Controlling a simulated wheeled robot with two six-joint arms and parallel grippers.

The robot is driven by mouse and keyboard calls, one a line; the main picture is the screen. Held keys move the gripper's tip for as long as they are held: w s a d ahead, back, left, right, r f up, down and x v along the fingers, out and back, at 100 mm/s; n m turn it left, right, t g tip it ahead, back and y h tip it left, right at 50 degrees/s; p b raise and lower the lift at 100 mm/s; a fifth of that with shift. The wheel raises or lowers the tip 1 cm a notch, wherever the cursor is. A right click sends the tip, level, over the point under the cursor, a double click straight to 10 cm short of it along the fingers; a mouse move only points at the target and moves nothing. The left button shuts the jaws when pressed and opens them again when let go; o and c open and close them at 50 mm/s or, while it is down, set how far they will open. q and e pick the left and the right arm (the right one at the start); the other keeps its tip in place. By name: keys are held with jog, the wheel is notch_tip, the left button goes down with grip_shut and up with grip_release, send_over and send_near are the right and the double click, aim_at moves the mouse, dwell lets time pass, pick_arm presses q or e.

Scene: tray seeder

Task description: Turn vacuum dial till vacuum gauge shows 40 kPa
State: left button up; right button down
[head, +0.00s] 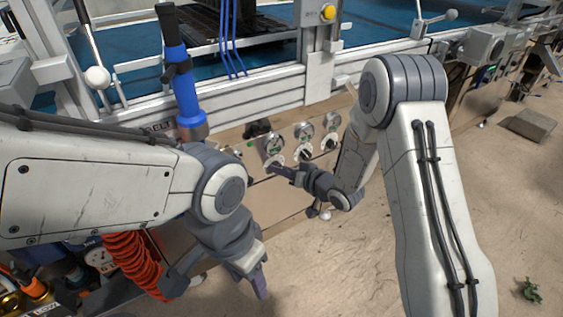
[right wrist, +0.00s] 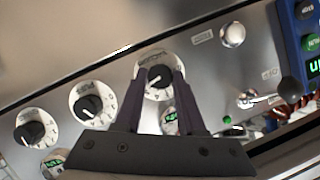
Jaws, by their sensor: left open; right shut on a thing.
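The dial (right wrist: 159,77) between my right fingertips has a black knob on a white round scale. Its lettering is too small to read surely. My right gripper (right wrist: 159,88) is shut on this knob, one finger on each side. In the head view my right gripper (head: 277,169) reaches the leftmost dial (head: 275,156) of the panel row. A round gauge with a green display (head: 273,143) sits just above that dial; its reading is too small to make out. In the right wrist view this gauge (right wrist: 168,116) is partly hidden between the fingers. My left gripper (head: 262,284) is open and empty, low and away from the panel.
Two similar dials (right wrist: 87,101) (right wrist: 35,134) stand beside the gripped one, with gauges of their own. A blue cylinder (head: 181,75) stands left of the panel. An orange coiled hose (head: 135,262) hangs near my left arm. Open floor (head: 345,270) lies in front.

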dwell(0.3)
jog(key=c, duration=0.5)
grip_release()
jog(key=p+v, duration=0.3)
jog(key=v, duration=0.7)
jog(key=shift+d, duration=0.25)
jog(key=shift+s+a, duration=0.1)
